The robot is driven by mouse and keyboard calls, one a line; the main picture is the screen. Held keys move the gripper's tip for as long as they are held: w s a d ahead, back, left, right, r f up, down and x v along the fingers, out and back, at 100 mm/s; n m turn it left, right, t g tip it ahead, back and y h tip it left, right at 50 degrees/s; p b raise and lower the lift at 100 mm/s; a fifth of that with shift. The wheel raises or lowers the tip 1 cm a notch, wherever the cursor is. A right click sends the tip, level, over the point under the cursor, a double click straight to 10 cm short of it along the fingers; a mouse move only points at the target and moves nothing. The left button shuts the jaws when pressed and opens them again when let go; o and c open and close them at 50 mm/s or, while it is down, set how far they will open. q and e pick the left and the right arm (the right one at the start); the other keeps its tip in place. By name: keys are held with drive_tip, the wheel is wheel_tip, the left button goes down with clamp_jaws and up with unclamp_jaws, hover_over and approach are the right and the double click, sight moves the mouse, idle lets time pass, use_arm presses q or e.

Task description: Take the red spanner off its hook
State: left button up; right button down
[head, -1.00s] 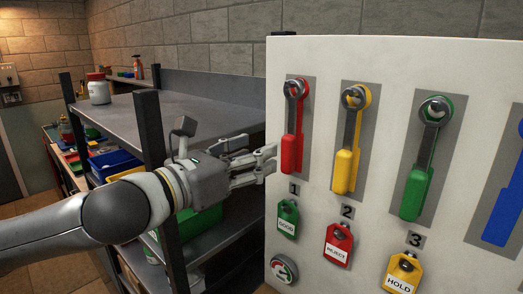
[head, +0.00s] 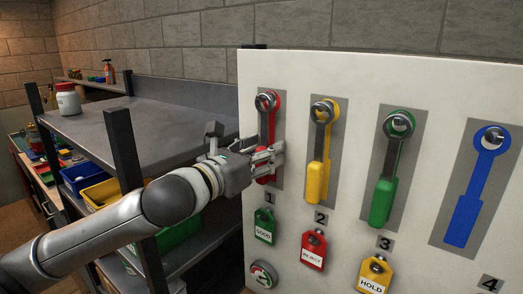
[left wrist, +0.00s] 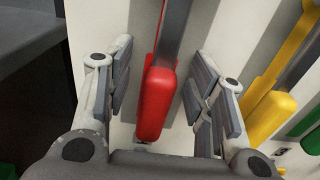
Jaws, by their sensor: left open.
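The red spanner (head: 267,117) hangs on its hook at the upper left of the white board, above the number 1. My left gripper (head: 272,162) is at its lower end and covers part of the red handle in the head view. In the left wrist view the red handle (left wrist: 155,103) lies between the two open fingers of my left gripper (left wrist: 160,95), with a gap on each side. The hook end is out of the left wrist view. My right gripper is not in view.
A yellow spanner (head: 318,180), a green spanner (head: 382,200) and a blue spanner (head: 467,215) hang to the right on the white board (head: 350,75). Tags hang below: green (head: 264,227), red (head: 313,250), yellow (head: 374,274). A grey shelf (head: 165,125) stands left of the board.

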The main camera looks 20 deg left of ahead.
use_arm(q)
drive_tip(key=shift+c, duration=0.5)
clamp_jaws()
drive_tip(key=shift+r+p, duration=0.7)
drive_tip(key=shift+p, duration=0.25)
drive_tip(key=shift+s, duration=0.15)
idle(0.6)
drive_tip(key=v, duration=0.8)
drive_tip(key=shift+r, duration=0.25)
idle(1.0)
